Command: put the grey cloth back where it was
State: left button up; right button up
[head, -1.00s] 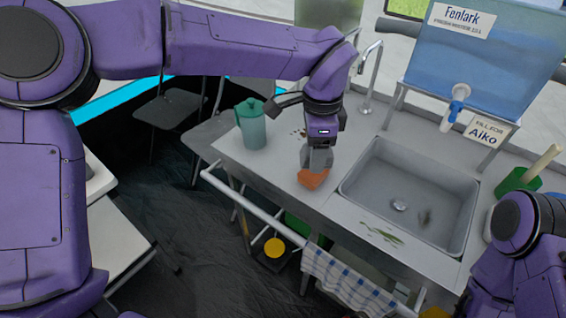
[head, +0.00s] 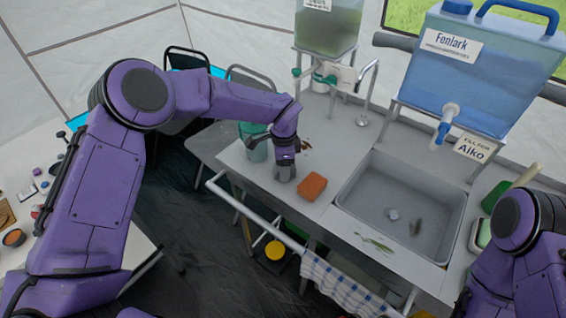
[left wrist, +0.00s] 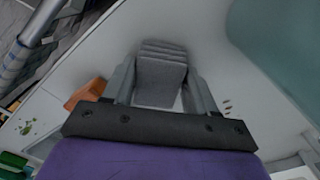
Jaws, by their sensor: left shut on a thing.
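The grey cloth (left wrist: 160,74) is a small folded pad with layered edges, seen between my gripper's fingers in the left wrist view. My left gripper (head: 285,168) is shut on it and points down at the counter (head: 240,166), between the teal jug (head: 256,150) and the orange sponge (head: 312,186). In the head view the fingers largely hide the cloth. I cannot tell whether it touches the counter. My right arm shows at the lower right, but its gripper is out of sight.
The sink (head: 398,212) lies right of the sponge, with green scraps (head: 376,243) before it. Brown crumbs (head: 304,146) lie behind the gripper. A checked towel (head: 335,285) hangs on the front rail (head: 258,215). The Fenlark water tank (head: 470,70) stands behind the sink.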

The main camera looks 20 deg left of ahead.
pick_arm(q)
jog(key=shift+f, duration=0.15)
jog(key=shift+f+b, duration=0.25)
jog(key=shift+b, duration=0.1)
jog(key=o, duration=1)
jog(key=shift+r, duration=0.1)
jog(key=shift+r+p, duration=0.3)
jog(key=shift+p, duration=0.1)
jog(key=shift+r, duration=0.3)
notch_tip(320, 180, up, 11)
jog(key=b, duration=0.2)
jog(key=shift+r+b, duration=0.1)
jog(key=shift+b, duration=0.2)
